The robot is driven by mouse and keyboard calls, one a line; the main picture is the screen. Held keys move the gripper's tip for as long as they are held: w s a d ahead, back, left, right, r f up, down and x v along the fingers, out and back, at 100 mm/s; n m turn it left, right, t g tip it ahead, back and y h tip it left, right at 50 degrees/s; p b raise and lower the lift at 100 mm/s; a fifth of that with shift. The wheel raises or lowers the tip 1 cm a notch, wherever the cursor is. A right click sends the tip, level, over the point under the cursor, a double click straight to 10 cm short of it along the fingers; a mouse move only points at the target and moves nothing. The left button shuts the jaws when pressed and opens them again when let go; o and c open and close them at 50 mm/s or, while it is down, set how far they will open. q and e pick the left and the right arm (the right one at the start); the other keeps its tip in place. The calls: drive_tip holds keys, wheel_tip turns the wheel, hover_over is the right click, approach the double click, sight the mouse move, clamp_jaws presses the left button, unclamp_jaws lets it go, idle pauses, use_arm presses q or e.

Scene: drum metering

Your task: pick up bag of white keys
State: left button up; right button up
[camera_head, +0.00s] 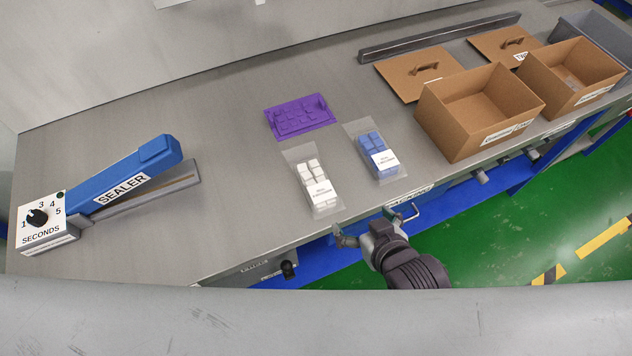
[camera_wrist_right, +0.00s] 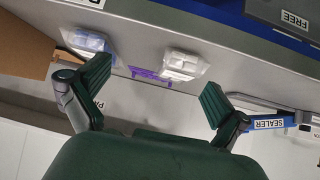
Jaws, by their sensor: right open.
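The clear bag of white keys (camera_head: 316,187) lies flat on the grey bench near its front edge, with a white label on it. It also shows in the right wrist view (camera_wrist_right: 183,64), beyond my fingers. My right gripper (camera_head: 374,224) is at the front edge of the bench, to the right of and nearer than the bag, apart from it. In the wrist view its two green-padded fingers (camera_wrist_right: 152,92) are spread wide with nothing between them. My left gripper is out of view.
A bag of blue keys (camera_head: 379,158) lies right of the white one, with a purple tray (camera_head: 299,116) behind. A blue sealer (camera_head: 127,175) stands at left. Cardboard boxes (camera_head: 479,112) stand at right. The bench (camera_head: 235,185) is clear between sealer and white bag.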

drive_tip(key=t+y, duration=0.2)
approach(317, 182)
drive_tip(key=shift+n+g, duration=0.3)
drive_tip(key=shift+n, duration=0.2)
drive_tip(key=x, duration=0.3)
drive_tip(key=p+x, duration=0.1)
drive_tip(key=x, duration=0.1)
drive_tip(key=shift+w+a+r, duration=0.15)
drive_tip(key=shift+w+r, duration=0.05)
drive_tip(key=shift+w, duration=0.05)
drive_tip(key=shift+p+x, duration=0.65)
drive_tip(key=shift+x, duration=2.1)
drive_tip(key=c, duration=1.3)
drive_tip(key=shift+c, duration=0.2)
drive_tip(key=shift+r, duration=0.55)
wheel_tip(317, 182, up, 3)
drive_tip(key=shift+f+b, duration=0.1)
drive_tip(key=shift+b, duration=0.3)
drive_tip(key=s+d+r+b, duration=0.1)
drive_tip(key=s+d+r, duration=0.5)
drive_tip(key=d, duration=0.4)
drive_tip(key=shift+d+r, duration=0.25)
drive_tip(key=shift+r, duration=0.2)
